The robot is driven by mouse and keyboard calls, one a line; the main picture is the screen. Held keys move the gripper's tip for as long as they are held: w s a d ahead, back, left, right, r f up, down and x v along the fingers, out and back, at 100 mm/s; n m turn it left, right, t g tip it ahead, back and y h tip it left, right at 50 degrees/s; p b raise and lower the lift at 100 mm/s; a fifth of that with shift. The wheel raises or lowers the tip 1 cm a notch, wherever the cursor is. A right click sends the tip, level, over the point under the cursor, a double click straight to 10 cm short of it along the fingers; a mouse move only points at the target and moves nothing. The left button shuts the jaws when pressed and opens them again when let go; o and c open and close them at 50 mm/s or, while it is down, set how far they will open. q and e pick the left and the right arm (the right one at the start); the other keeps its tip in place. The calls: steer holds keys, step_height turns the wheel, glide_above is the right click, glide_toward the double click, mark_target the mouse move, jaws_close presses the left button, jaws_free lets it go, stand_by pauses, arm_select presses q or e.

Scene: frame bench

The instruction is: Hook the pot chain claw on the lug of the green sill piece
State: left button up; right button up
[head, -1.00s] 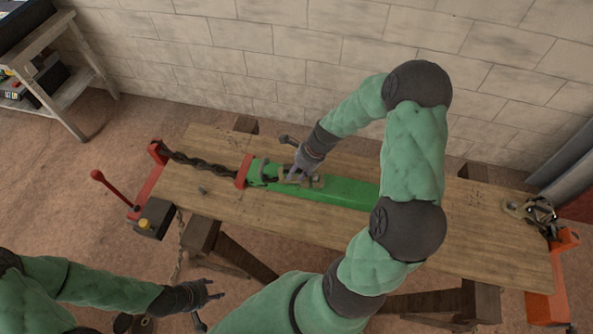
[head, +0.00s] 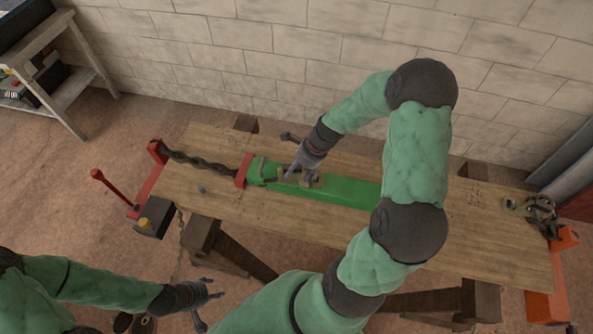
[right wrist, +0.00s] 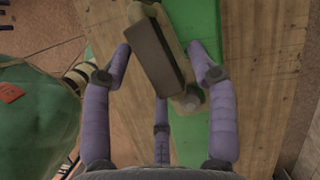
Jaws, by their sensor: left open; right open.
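The green sill piece (head: 345,193) lies along the bench, with a red fitting (head: 243,171) across its left end. A dark chain (head: 200,162) runs from the red post (head: 157,152) to that fitting. A tan metal piece with a dark block (right wrist: 158,55) sits on the sill. My right gripper (head: 298,171) is over this piece; in the right wrist view its open fingers (right wrist: 160,62) stand on either side of it, apart from it. My left gripper (head: 212,289) is open and empty, low in front of the bench. I cannot clearly tell the claw or the lug.
The wooden bench top (head: 460,240) is bare in front of the sill. A dark metal bundle (head: 541,212) sits at its right end by an orange post (head: 560,265).

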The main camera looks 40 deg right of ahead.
steer(key=v, duration=1.1)
arm_select(q)
steer(key=shift+s, duration=0.1)
arm_select(e)
steer(key=shift+s+f, duration=0.1)
steer(key=shift+f, duration=0.05)
